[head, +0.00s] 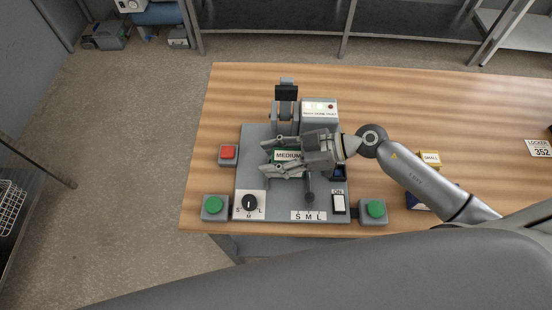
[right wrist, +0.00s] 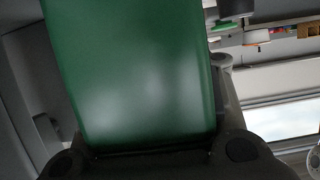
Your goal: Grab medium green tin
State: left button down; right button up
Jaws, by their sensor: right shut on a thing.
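The medium green tin (head: 288,156) is between the fingers of my right gripper (head: 272,159), above the grey machine plate; only its "MEDIUM" label and a little green show in the head view. In the right wrist view the tin's green side (right wrist: 140,70) fills the left and middle, close against the gripper (right wrist: 150,160). My right gripper is shut on it. I cannot tell whether the tin still touches the machine. My left gripper is not in view.
The grey machine plate (head: 260,180) has a red button (head: 228,152), green buttons (head: 215,204) (head: 375,208), a dial (head: 249,203), a lever (head: 309,197) and a white switch (head: 339,204). A small yellow tin (head: 430,158) stands right. The table's left strip is clear.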

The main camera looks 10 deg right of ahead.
jog(key=s+a+r, duration=0.2)
jog(key=s+r, duration=0.9)
jog(key=shift+s+a, duration=0.15)
jog(key=shift+s, duration=0.2)
jog(key=shift+s+a+r+p, duration=0.1)
jog(key=shift+s+r+p, duration=0.3)
jog(key=shift+r+p, duration=0.05)
jog(key=shift+s+a+r+p, duration=0.15)
jog(key=shift+s+p, duration=0.25)
jog(key=shift+s, duration=0.2)
